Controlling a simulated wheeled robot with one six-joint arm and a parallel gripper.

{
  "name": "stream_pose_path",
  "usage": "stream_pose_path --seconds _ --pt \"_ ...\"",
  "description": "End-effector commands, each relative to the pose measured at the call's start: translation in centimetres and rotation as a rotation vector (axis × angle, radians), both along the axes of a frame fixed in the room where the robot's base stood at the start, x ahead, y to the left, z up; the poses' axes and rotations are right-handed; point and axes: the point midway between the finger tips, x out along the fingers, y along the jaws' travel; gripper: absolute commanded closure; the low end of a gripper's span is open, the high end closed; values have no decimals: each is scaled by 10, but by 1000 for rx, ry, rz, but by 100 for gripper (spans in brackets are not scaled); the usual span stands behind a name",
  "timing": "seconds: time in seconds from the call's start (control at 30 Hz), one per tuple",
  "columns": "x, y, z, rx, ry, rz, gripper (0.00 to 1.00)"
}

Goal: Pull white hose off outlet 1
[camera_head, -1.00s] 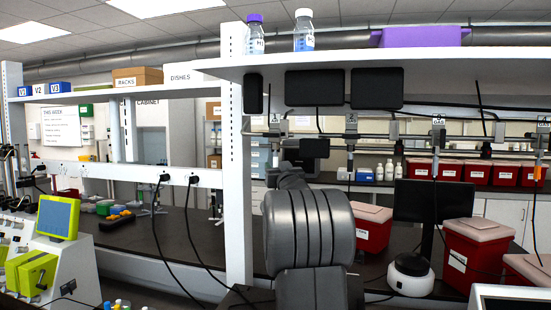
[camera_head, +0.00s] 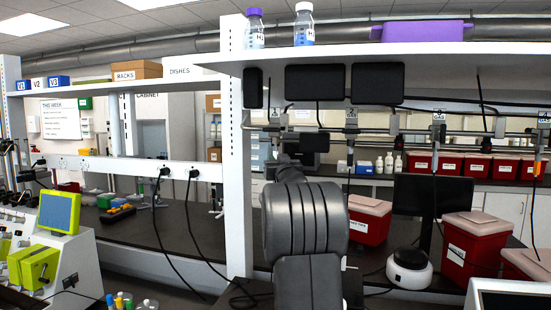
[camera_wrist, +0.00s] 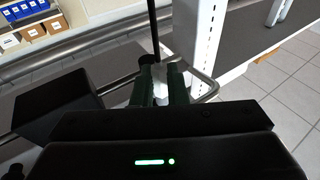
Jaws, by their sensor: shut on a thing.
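My gripper (camera_wrist: 162,92) shows in the wrist view with its two greenish fingers close together. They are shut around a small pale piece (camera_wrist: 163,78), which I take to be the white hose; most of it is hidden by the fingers. A dark upright line (camera_wrist: 154,30) runs up just behind the fingertips. In the head view the tag of outlet 1 (camera_head: 274,117) hangs on the rail under the shelf, just left of my wrist. My forearm hides most of the gripper there, and the joint of hose and outlet cannot be made out.
The shelf (camera_head: 400,56) with black boxes beneath hangs above. Outlet 2 (camera_head: 351,118) is to the right. Red bins (camera_head: 478,245) stand on the dark bench.

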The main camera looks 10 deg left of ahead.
Motion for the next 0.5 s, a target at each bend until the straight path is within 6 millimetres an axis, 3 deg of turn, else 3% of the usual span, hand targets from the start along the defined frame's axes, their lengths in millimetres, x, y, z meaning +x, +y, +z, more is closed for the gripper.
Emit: stream_pose_path --seconds 0.5 --pt "0 0 -12 0 0 0 100"
